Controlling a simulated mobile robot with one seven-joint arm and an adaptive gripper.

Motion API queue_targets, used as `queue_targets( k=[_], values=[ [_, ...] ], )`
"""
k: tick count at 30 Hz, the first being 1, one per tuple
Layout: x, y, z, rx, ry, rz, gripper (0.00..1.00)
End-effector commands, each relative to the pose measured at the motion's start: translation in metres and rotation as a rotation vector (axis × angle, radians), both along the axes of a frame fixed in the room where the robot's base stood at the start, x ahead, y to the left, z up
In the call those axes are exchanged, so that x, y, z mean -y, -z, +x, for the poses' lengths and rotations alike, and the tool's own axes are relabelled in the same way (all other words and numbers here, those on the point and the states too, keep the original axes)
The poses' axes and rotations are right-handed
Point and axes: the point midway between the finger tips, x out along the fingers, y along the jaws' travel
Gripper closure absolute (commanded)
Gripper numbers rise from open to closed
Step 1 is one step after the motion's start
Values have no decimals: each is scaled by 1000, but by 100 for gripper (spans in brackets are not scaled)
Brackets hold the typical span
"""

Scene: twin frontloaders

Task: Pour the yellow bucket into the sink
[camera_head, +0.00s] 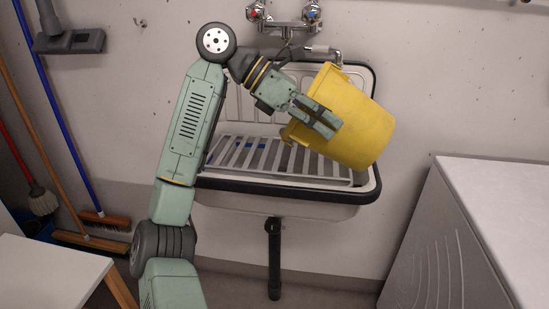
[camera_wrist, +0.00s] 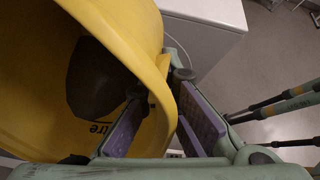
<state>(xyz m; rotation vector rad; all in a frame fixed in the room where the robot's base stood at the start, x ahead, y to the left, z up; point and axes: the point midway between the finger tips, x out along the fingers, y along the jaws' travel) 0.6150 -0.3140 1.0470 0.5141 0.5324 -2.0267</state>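The yellow bucket (camera_head: 353,118) is held in the air above the right part of the sink (camera_head: 285,207). It is tilted well over, with its mouth toward the left. My gripper (camera_head: 325,122) is shut on the bucket's wall at the rim. In the wrist view, one finger of my gripper (camera_wrist: 160,90) is inside the bucket (camera_wrist: 125,25) and the other is outside. A dark grey shape (camera_wrist: 98,80) shows inside the bucket; I cannot tell what it is. No falling contents are visible. The bucket hides part of the sink's right side.
A slatted grey rack (camera_head: 262,158) lies across the sink. A tap (camera_head: 290,27) is on the wall above. A white-topped cabinet (camera_head: 495,195) stands at the right, a white table (camera_head: 45,270) at lower left. Brooms (camera_head: 75,225) lean at the left wall.

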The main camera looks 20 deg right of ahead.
Motion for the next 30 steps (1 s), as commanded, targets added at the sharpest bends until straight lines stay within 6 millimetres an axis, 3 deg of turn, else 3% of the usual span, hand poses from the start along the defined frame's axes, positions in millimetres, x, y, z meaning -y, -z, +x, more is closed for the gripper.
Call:
queue_targets(
  k=[30],
  values=[
    [-9, 15, 8, -91, 0, -105, 100]
  ],
)
